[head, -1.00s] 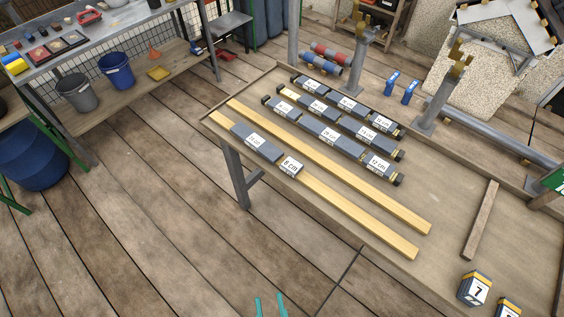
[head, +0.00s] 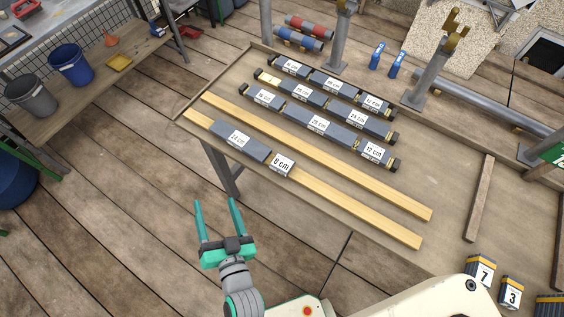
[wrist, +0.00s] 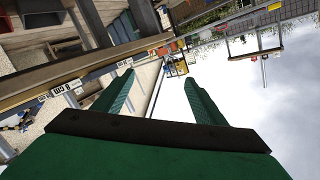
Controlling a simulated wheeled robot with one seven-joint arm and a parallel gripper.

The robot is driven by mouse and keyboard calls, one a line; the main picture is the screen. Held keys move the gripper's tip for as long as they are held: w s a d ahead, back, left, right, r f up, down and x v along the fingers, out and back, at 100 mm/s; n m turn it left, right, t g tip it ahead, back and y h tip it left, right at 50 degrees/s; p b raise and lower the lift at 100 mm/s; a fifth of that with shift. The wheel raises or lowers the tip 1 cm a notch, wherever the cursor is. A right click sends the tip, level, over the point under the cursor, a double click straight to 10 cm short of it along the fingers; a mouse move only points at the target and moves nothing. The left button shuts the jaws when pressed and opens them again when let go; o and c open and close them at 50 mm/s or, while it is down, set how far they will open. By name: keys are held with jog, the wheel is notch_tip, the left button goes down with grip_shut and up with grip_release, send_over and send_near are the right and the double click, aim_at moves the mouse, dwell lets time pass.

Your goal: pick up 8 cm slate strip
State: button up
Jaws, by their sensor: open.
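The 8 cm slate strip (head: 281,165) is a short dark grey piece with a white "8 cm" label. It lies on the front wooden batten (head: 340,202), touching or very close to the end of the 24 cm strip (head: 238,139). My gripper (head: 216,206) is open and empty, with teal fingers. In the head view it appears in front of the table, left of and below the strip, apart from it. In the wrist view the open fingers (wrist: 158,92) point past the table edge, and small white labels show at the left.
A second batten (head: 320,157) runs parallel behind. Further back, rows of labelled strips (head: 318,124) lie on the table. Metal posts (head: 428,75) and blue bottles (head: 396,66) stand beyond. Numbered boxes (head: 479,270) sit at the right front. The table right of the battens is largely bare.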

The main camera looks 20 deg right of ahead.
jog(key=w+a+r+n+g+y, duration=0.2)
jog(key=w+a+r+n+y, duration=0.25)
jog(key=w+r, duration=0.5)
jog(key=w+a+r+n+g+y, duration=0.1)
jog(key=w+a+r+n+y, duration=0.2)
jog(key=w+a+r+y, duration=0.5)
jog(key=n+g+h, duration=0.6)
jog(key=g+h, duration=0.7)
send_over(282, 163)
notch_tip(282, 163, down, 9)
jog(key=f, duration=0.4)
jog(key=shift+s+f, duration=0.25)
jog(key=shift+s, duration=0.15)
jog(key=shift+w+f, duration=0.2)
jog(key=shift+f, duration=1.35)
jog(key=shift+w+f, duration=0.15)
jog(key=shift+f, duration=1.4)
jog(key=c, duration=1.2)
